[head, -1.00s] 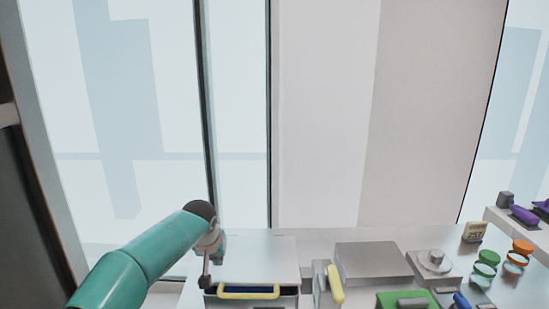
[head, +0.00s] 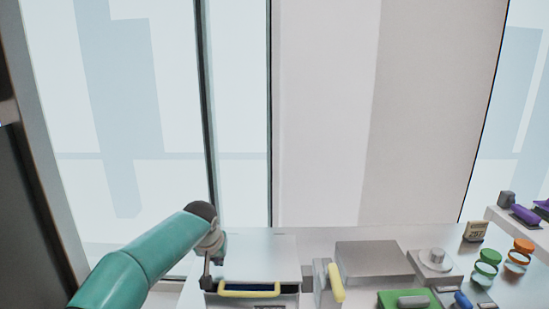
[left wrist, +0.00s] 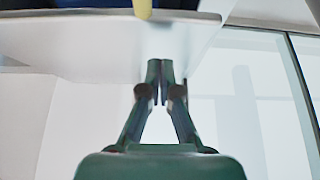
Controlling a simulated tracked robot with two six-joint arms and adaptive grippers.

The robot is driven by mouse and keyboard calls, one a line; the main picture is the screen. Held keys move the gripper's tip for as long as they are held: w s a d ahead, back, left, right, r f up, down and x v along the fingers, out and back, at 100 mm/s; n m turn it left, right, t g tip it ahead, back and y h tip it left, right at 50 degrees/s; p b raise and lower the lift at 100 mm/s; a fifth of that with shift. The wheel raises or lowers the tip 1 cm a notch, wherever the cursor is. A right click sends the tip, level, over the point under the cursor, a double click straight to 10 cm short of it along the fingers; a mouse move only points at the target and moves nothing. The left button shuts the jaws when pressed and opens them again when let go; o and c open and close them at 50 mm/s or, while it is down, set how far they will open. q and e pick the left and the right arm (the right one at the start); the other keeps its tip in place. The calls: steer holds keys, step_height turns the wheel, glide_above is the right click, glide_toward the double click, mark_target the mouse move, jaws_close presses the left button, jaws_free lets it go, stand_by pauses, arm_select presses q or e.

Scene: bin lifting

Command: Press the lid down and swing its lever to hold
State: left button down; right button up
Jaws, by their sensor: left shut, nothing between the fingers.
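A box with a flat pale lid (head: 262,256) stands at the near left of the bench. A yellow bar (head: 250,294) runs across its front, with a dark blue strip just above it. My left gripper (head: 206,283) is at the lid's left front edge, pointing down. In the left wrist view its fingers (left wrist: 160,82) are together and empty, close to the pale panel (left wrist: 100,38); I cannot tell whether they touch it. The end of a yellow bar (left wrist: 142,8) shows at the top there. A yellow lever (head: 335,283) stands tilted on a pale block right of the box. My right gripper is out of view.
A grey box (head: 372,262), a round knob (head: 437,258) and a green block (head: 395,299) stand to the right. Green and orange rings (head: 487,262) and a small display (head: 475,231) are farther right. Window panels rise behind the bench.

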mark_target(219, 272)
arm_select(q)
steer(key=shift+f, duration=0.1)
stand_by(0.5)
steer(key=shift+s+f+b, duration=0.1)
steer(key=shift+f+b, duration=1.85)
steer(key=shift+f, duration=0.4)
steer(key=shift+r, duration=0.1)
steer(key=shift+f, duration=0.2)
